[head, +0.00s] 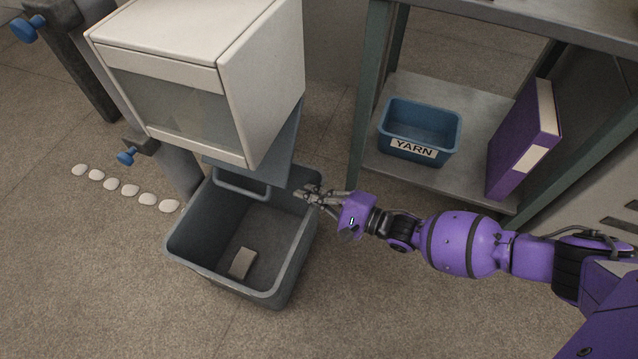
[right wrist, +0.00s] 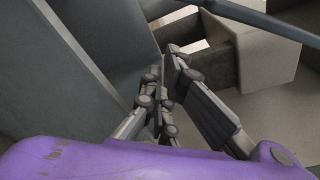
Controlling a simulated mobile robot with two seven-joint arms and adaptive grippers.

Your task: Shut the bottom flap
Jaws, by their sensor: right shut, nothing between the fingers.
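The white box-shaped housing (head: 180,70) stands at the upper left of the head view, above a grey bin. A blue-grey panel (head: 284,146), which looks like the bottom flap, hangs down below the housing's right side, so it looks open. Its upper part is hidden behind the housing. My right gripper (head: 308,194) is shut and empty, just right of the panel's lower end and over the bin's right rim. In the right wrist view the shut fingers (right wrist: 165,92) are close to a blue-grey surface (right wrist: 110,45), perhaps the flap; I cannot tell whether they touch. My left gripper is out of view.
The grey bin (head: 183,246) on the floor holds a small grey-beige block (head: 242,263). A shelf (head: 400,180) at right carries a blue YARN bin (head: 413,150) and a purple binder (head: 515,150). Several white discs (head: 130,190) lie left of the bin. The front floor is clear.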

